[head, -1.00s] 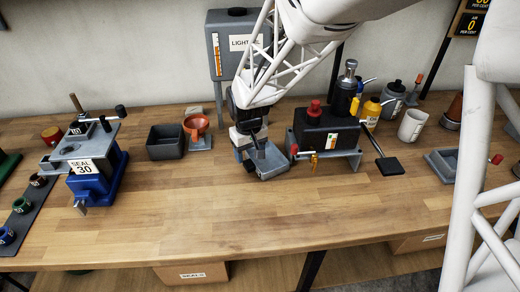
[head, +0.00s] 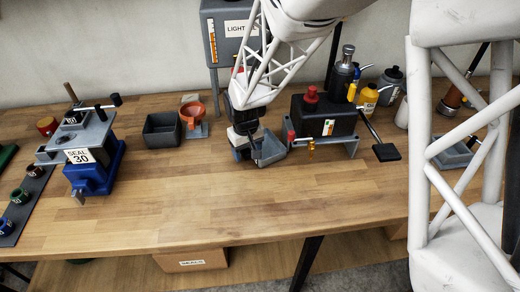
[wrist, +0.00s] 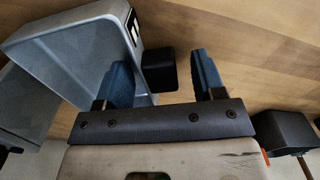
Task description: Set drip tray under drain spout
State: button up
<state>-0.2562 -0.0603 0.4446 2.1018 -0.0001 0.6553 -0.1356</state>
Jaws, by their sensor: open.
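The grey drip tray (head: 270,149) is beside my gripper (head: 247,141), left of the black pump unit (head: 322,122). In the head view it looks tilted, and I cannot tell whether it touches the table. In the wrist view the tray (wrist: 75,65) fills the left side, and its black handle block (wrist: 159,70) lies between the two blue fingers of my gripper (wrist: 163,64). The fingers are open, with a gap showing at the right finger. A small brass spout (head: 311,149), apparently the drain spout, hangs at the pump's front, right of the tray.
A red-tipped lever (head: 292,136) sticks out between tray and pump. A dark bin (head: 162,129) and an orange funnel (head: 192,113) stand to the left. A blue vise-like fixture (head: 92,172) is further left. The table's front middle (head: 230,205) is clear.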

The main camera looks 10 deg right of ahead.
grip_shut()
jog(key=shift+r, duration=0.1)
dwell(0.3)
jog(key=shift+a+r, duration=0.2)
jog(key=shift+r, duration=0.5)
notch_tip(320, 180, up, 6)
jog(key=shift+a+f, duration=0.1)
jog(key=shift+f, duration=0.1)
jog(key=s+a, duration=0.3)
jog(key=a, duration=0.6)
jog(key=s+a, duration=0.2)
jog(key=a, duration=0.7)
jog(key=shift+s+a, duration=0.25)
jog(key=shift+s, duration=0.15)
jog(key=shift+f, duration=0.1)
